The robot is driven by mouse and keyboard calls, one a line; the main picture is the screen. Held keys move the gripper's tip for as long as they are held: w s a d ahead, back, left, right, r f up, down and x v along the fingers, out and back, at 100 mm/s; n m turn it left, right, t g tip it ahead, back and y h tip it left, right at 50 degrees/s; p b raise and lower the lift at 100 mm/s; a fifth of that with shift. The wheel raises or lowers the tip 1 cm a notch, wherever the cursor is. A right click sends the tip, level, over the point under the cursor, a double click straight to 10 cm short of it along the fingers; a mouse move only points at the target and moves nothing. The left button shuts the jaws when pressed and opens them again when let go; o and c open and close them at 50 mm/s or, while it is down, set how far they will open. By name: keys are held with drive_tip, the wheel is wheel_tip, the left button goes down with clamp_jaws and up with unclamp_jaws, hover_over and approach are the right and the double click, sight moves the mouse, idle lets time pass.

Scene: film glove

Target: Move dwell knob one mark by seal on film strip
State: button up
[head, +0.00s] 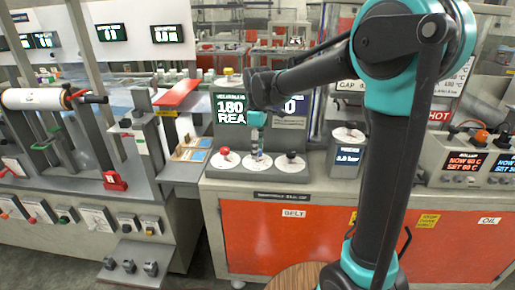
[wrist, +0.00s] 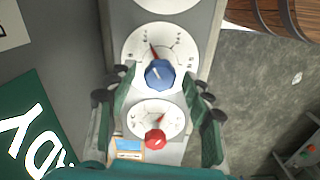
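Three white dials with knobs sit in a row on the grey console top. In the head view the left one has a red knob (head: 225,151) and the right one a black knob (head: 291,154). My gripper (head: 256,143) points down over the middle dial and partly hides it. In the wrist view a blue knob (wrist: 159,75) with a red pointer sits between the tips of my gripper (wrist: 157,78). The fingers are spread, with a gap on each side of the knob. The red knob (wrist: 155,139) is nearer the palm. I cannot read which knob is dwell.
A lit display (head: 231,108) behind the dials reads 180 and part of a word; my arm covers some of it. A canister (head: 346,150) stands to the right. An orange and blue card tray (head: 190,150) lies to the left. Orange doors (head: 290,235) are below.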

drive_tip(key=c, duration=1)
drive_tip(key=m, duration=0.5)
drive_tip(key=shift+m, duration=0.4)
drive_tip(key=m, duration=0.5)
drive_tip(key=shift+m, duration=0.6)
drive_tip(key=o, duration=1.2)
